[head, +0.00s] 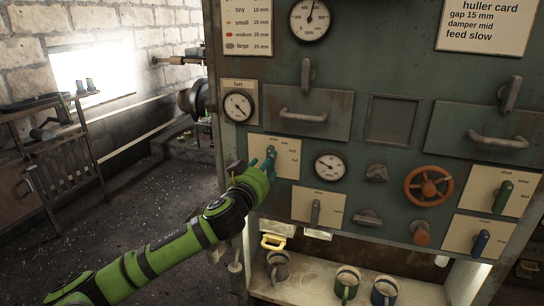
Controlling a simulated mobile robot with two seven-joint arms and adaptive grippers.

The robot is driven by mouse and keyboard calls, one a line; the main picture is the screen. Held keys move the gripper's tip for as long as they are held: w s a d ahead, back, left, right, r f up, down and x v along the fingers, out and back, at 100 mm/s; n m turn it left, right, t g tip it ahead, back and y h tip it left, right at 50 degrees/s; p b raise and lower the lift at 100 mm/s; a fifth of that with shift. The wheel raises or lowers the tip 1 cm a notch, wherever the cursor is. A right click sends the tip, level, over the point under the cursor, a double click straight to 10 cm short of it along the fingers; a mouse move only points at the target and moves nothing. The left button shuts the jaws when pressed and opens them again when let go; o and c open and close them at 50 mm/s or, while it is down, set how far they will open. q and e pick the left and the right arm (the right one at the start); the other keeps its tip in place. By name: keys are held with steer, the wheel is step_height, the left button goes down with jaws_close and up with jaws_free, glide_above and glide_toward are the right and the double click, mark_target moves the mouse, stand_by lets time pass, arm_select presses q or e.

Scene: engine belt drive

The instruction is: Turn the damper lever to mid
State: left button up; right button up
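A pale plate (288,151) with small, mostly unreadable position labels is on the green machine front, left of centre. A teal lever-like piece (271,158) shows on it, partly hidden by my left gripper (264,168). My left gripper is at the plate's left part, close to or touching this piece; I cannot tell whether its fingers are closed on it. Other lever plates carry a grey lever (316,212), a green lever (503,197) and a blue lever (480,243). I cannot read which plate is marked damper. My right gripper is out of view.
The huller card (484,25) reads gap 15 mm, damper mid, feed slow. An orange handwheel (428,186), a dial gauge (330,167) and drawers with handles (303,116) are nearby. Several mugs (347,283) stand on the shelf below. Open floor lies left.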

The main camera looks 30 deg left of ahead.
arm_select(q)
steer(key=p+x, duration=0.1)
steer(key=x, duration=0.3)
steer(key=shift+w, duration=0.15)
jaws_close()
